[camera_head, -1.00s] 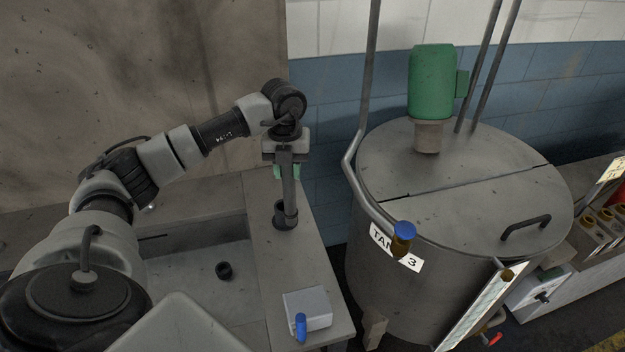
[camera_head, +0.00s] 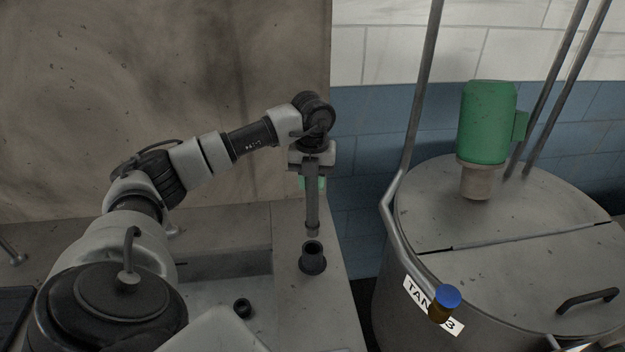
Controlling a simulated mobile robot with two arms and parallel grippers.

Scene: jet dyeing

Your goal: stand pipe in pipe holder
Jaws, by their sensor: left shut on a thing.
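My left gripper (camera_head: 312,163) is shut on a grey pipe (camera_head: 312,205) that hangs about upright below it. The pipe holder (camera_head: 313,262), a short dark cylinder with an open top and a wider foot, stands on the counter right of the sink. The pipe's lower end shows just above the holder's open mouth in the picture, with a small gap between them. Depth alignment is hard to judge. A green piece (camera_head: 312,183) shows behind the gripper, partly hidden. My right gripper is not in view.
A small black ring-like part (camera_head: 242,308) lies in the sink. A large steel tank (camera_head: 480,265) with a green motor (camera_head: 487,123) and a bent pipe rail (camera_head: 398,210) stands to the right. A tiled wall (camera_head: 375,130) is behind.

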